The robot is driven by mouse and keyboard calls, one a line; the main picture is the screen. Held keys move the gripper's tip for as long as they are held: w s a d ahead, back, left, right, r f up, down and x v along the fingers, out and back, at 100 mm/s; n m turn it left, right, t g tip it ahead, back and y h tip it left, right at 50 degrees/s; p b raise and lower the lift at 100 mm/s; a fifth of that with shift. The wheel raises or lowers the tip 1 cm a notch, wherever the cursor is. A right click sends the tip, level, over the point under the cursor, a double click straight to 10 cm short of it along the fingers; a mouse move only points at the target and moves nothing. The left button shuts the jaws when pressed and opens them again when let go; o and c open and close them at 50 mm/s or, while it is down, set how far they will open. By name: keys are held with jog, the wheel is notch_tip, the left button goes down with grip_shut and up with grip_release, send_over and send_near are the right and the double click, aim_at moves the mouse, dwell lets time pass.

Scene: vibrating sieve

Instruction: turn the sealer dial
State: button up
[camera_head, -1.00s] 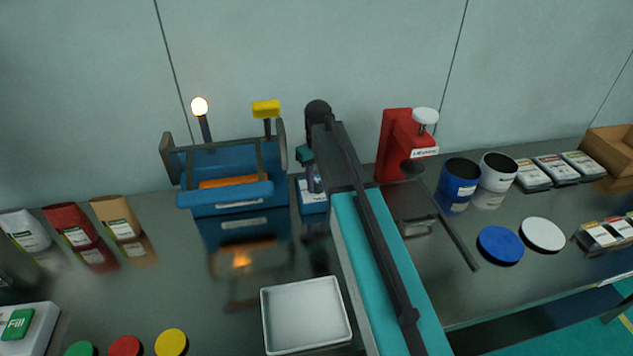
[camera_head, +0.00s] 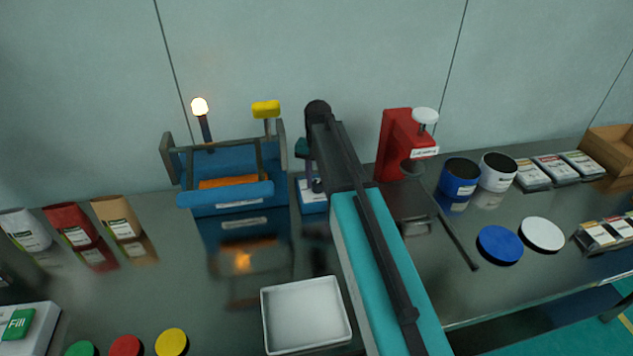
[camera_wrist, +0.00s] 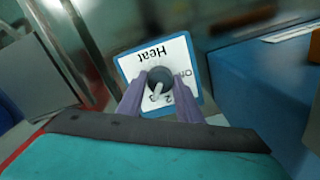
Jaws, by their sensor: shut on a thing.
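The sealer dial (camera_wrist: 160,75) is a dark round knob with a pale pointer. It sits on a blue-edged box with a white plate (camera_wrist: 128,66) marked "Heat", with "ON" and numbers partly showing. My gripper (camera_wrist: 161,82) has its two purple fingers shut on the dial, one on each side. The pointer lies between the fingers, towards the lower edge of the wrist view. In the head view the blue and white dial box (camera_head: 312,203) stands just left of my arm, with my gripper (camera_head: 317,186) over it. The dial is hidden there.
A blue machine (camera_head: 232,197) with an orange strip and a lit lamp (camera_head: 200,106) stands close left of the dial box. A red press (camera_head: 393,150) stands right of my arm. An empty white tray (camera_head: 305,315) lies in front.

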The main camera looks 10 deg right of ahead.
aim_at(318, 183)
jog(key=shift+m, duration=0.3)
jog(key=o, duration=1)
jog(key=shift+o, duration=0.2)
jog(key=shift+r, duration=0.1)
notch_tip(318, 183, up, 14)
jog(key=p, duration=0.8)
jog(key=shift+f, duration=0.25)
